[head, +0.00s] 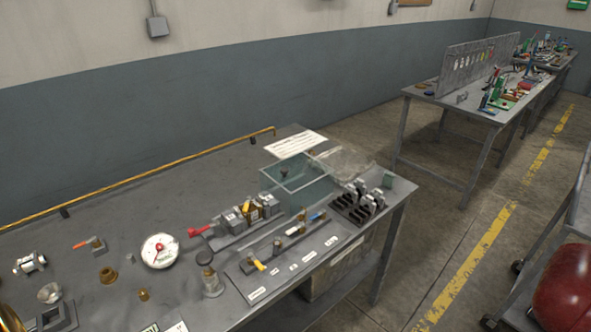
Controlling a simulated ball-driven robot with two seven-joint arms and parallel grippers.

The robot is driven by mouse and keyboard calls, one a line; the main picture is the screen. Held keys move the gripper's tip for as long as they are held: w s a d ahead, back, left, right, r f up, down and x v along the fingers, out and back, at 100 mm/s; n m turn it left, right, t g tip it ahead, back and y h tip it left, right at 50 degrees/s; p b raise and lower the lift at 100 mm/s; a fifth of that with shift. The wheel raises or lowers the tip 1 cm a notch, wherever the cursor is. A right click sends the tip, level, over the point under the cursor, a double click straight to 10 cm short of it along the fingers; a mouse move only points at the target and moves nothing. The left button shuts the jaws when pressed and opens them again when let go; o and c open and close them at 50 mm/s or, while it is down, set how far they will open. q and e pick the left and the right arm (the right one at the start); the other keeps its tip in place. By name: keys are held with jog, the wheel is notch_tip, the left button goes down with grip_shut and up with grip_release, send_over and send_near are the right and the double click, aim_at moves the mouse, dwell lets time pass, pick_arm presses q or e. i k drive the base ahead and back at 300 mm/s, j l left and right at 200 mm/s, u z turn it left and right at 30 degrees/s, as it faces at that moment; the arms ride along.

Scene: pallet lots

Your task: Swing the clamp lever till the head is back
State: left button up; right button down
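A clamp-like fixture (247,211) with metal blocks stands on a grey plate on the near workbench (120,205). A red-handled lever (198,231) sticks out from its left end, lying low and close to level. A brass-coloured part sits among the blocks. The fixture is small here, so I cannot tell where the clamp head stands or whether it touches anything. Neither of my grippers shows in the head view.
A red rounded object (564,287) is at lower right.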

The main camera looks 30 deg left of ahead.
aim_at(191, 231)
jog(key=u, duration=1.6)
